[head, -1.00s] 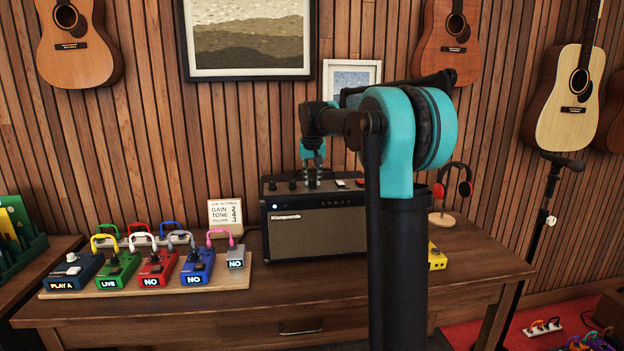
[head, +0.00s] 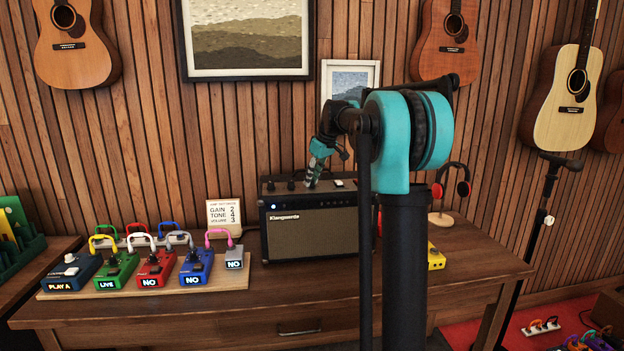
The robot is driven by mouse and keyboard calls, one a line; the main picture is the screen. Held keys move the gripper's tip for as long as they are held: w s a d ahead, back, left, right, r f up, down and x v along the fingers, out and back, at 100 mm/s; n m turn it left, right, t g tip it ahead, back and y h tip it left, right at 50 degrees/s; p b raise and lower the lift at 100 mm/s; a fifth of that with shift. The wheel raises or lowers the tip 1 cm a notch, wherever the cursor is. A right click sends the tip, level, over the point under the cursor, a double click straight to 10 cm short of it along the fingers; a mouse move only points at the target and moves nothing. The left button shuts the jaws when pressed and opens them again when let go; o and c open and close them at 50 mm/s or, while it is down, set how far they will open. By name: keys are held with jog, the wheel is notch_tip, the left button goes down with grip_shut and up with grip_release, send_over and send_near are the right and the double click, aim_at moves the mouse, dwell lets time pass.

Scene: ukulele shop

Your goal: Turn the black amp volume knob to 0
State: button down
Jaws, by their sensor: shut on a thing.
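The black amp (head: 310,228) stands on the wooden desk, its front facing me and a blue light lit at its upper left. Its top panel carries a row of black knobs; two show at the left, one of them this knob (head: 270,186). My gripper (head: 310,184) reaches down onto the top panel from above, tilted, and is shut on the third knob, the volume knob. The fingers cover that knob, so its pointer and setting are hidden.
A settings card (head: 224,215) stands left of the amp, reading gain 2, tone 4, volume 3. A pedal board (head: 150,290) with several pedals lies at left. A yellow pedal (head: 436,257) and a headphone stand (head: 440,218) are at right.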

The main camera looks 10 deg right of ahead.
jog(key=shift+n+g, duration=0.3)
jog(key=shift+n, duration=0.3)
jog(key=c, duration=1.3)
grip_release()
jog(key=v, duration=1.2)
jog(key=shift+d, duration=0.1)
jog(key=s+f+m+h, duration=0.1)
jog(key=s+f+m, duration=0.2)
jog(key=s+f, duration=0.9)
jog(key=s+f+m+h, duration=0.1)
jog(key=s+f+m, duration=0.2)
jog(key=s+f, duration=1)
jog(key=s+f+m+t+h, duration=0.1)
jog(key=s+f+m, duration=0.2)
jog(key=s+f, duration=1)
jog(key=shift+s+d+f, duration=0.15)
jog(key=shift+d+f, duration=0.05)
jog(key=shift+f, duration=0.35)
